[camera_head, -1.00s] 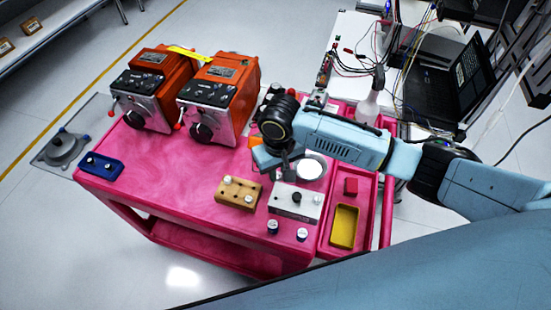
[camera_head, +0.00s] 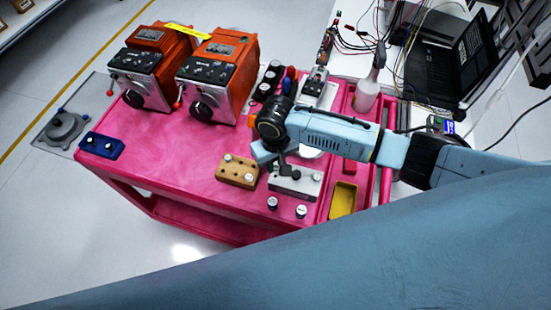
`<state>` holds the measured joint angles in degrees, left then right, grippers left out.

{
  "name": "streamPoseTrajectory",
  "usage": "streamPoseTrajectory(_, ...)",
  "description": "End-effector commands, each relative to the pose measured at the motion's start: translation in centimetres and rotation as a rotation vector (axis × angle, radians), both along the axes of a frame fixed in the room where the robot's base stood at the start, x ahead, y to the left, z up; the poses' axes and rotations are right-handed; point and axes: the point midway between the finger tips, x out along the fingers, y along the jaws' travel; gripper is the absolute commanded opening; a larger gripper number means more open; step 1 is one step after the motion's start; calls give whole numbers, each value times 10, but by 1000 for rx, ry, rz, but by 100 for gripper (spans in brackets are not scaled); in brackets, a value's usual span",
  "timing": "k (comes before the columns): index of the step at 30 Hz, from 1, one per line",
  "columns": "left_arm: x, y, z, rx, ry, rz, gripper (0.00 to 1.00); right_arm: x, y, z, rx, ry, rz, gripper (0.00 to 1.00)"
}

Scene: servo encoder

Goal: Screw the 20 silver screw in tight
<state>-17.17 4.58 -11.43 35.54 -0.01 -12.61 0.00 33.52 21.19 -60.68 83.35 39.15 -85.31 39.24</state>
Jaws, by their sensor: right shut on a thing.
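A silver block (camera_head: 308,184) stands near the right front of the pink table. My right gripper (camera_head: 289,171) comes from the right and points down at the block's top, near its middle. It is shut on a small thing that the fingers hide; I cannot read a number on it. A wooden block (camera_head: 236,168) with silver-topped screws stands just left of the silver block. Two loose pieces with silver tops, a left one (camera_head: 272,203) and a right one (camera_head: 301,211), stand in front. My left gripper is not in view.
Two orange machines, the left (camera_head: 149,72) and right (camera_head: 218,80), stand at the back. A small blue block (camera_head: 101,145) is at the left edge. A yellow tray (camera_head: 343,200) lies to the right. The pink table (camera_head: 180,155) is clear in the middle.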

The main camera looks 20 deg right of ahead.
Motion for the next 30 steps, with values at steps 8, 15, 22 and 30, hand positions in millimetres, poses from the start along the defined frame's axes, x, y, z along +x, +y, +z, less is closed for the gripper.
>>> streamPoseTrajectory(8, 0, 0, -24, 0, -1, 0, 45, 0, 0, -19, -1, -2, 0, 4)
streamPoseTrajectory(15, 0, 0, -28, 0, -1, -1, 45, 0, 0, -23, 0, -1, -1, 4)
streamPoseTrajectory(22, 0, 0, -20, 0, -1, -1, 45, -1, 0, -21, 0, 1, 0, 4)
streamPoseTrajectory(30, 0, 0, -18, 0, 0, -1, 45, -1, 0, -22, 0, 0, 0, 4)
